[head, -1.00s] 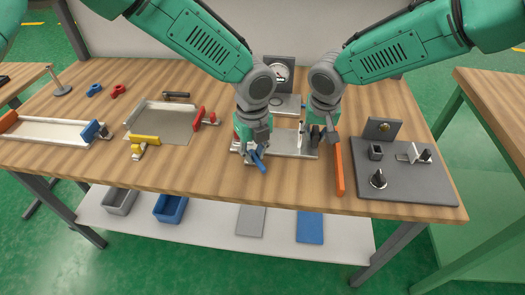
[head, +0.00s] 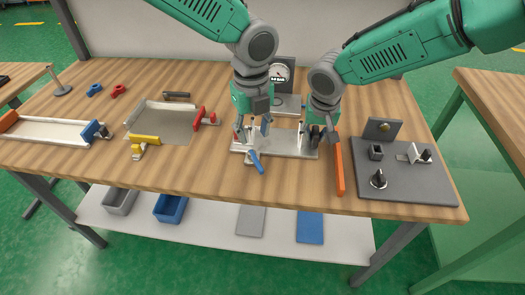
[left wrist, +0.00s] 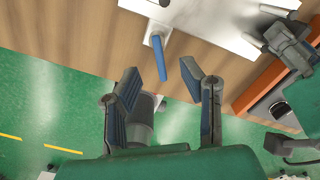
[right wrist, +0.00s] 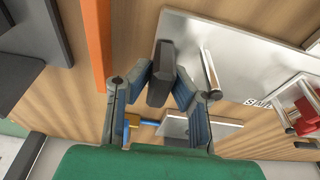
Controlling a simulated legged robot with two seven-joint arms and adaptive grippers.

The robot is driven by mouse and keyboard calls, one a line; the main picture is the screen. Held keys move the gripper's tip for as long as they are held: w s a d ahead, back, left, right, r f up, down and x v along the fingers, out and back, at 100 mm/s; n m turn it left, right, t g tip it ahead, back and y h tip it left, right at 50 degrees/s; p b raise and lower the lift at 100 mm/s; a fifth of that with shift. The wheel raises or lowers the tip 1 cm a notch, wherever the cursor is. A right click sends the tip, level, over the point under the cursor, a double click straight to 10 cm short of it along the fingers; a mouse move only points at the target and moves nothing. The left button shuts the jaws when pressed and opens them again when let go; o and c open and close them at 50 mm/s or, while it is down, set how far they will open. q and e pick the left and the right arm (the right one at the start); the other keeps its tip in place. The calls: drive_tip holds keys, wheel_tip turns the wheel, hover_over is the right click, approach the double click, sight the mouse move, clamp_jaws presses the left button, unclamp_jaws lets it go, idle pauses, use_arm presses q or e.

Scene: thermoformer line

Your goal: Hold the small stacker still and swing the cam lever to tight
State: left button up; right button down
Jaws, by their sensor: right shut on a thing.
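The small stacker (head: 285,150) is a flat silver plate on the bench, with a blue cam lever (head: 256,161) at its front left. The lever points toward the bench's front edge and slightly right. It also shows in the left wrist view (left wrist: 159,58). My left gripper (head: 258,124) is open and empty, above and behind the lever, apart from it. Its spread fingers (left wrist: 160,88) show in the left wrist view. My right gripper (head: 320,134) is at the stacker's right end. In the right wrist view it is shut on a dark upright block (right wrist: 160,72).
An orange bar (head: 339,167) lies just right of the stacker. A dark board (head: 405,175) with small fixtures lies further right. A gauge (head: 281,73) stands behind. A larger tray frame (head: 165,125) with red and yellow clamps is left. Bare bench lies between it and the stacker.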

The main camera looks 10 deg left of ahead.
sight(254, 154)
use_arm(q)
wheel_tip(254, 154, up, 12)
drive_tip(key=shift+r, duration=0.25)
idle(0.9)
use_arm(e)
drive_tip(key=c, duration=1.4)
unclamp_jaws()
drive_tip(key=shift+o, duration=0.2)
